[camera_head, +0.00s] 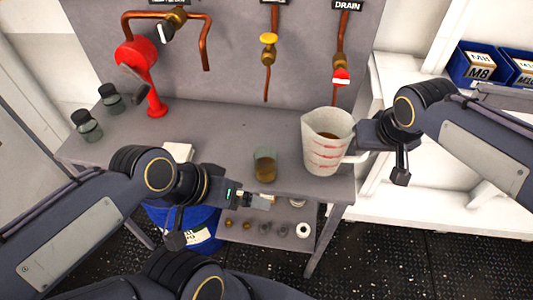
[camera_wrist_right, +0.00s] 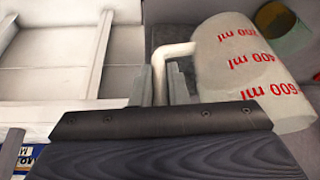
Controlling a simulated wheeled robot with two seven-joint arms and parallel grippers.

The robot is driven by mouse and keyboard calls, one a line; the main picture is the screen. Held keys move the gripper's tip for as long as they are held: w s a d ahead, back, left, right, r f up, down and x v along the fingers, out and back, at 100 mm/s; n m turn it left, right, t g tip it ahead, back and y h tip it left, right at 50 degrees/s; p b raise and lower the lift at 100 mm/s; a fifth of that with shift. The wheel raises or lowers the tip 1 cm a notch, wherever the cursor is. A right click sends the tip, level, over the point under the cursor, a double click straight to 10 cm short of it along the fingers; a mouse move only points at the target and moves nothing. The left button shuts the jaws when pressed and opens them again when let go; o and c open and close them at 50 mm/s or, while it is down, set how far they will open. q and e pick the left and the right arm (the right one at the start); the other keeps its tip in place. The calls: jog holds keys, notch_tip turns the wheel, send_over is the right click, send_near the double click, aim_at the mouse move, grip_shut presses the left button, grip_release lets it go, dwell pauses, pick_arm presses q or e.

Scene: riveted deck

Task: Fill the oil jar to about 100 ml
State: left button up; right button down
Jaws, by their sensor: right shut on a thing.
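A translucent white measuring jug (camera_head: 322,152) with red marks is at the right end of the grey bench, looking roughly upright. Brown liquid shows inside it. My right gripper (camera_head: 360,146) is shut on its handle, which also shows in the right wrist view (camera_wrist_right: 160,65). I cannot tell whether the jug's base touches the bench. A greenish glass jar (camera_head: 264,155) with amber oil in its lower part stands left of the jug, near the front edge. My left gripper (camera_head: 266,200) is just in front of and below the jar; its finger gap is unclear.
Two dark-lidded glass jars (camera_head: 110,97) stand at the bench's left. A red hand pump (camera_head: 140,65) and copper pipes with valves (camera_head: 268,48) are behind. A blue drum (camera_head: 190,220) and a shelf of small parts (camera_head: 265,227) are below. The bench's middle is mostly clear.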

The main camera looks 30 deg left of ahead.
jog(key=shift+r+p, duration=2.05)
jog(key=shift+r, duration=0.55)
jog(key=shift+f, duration=0.1)
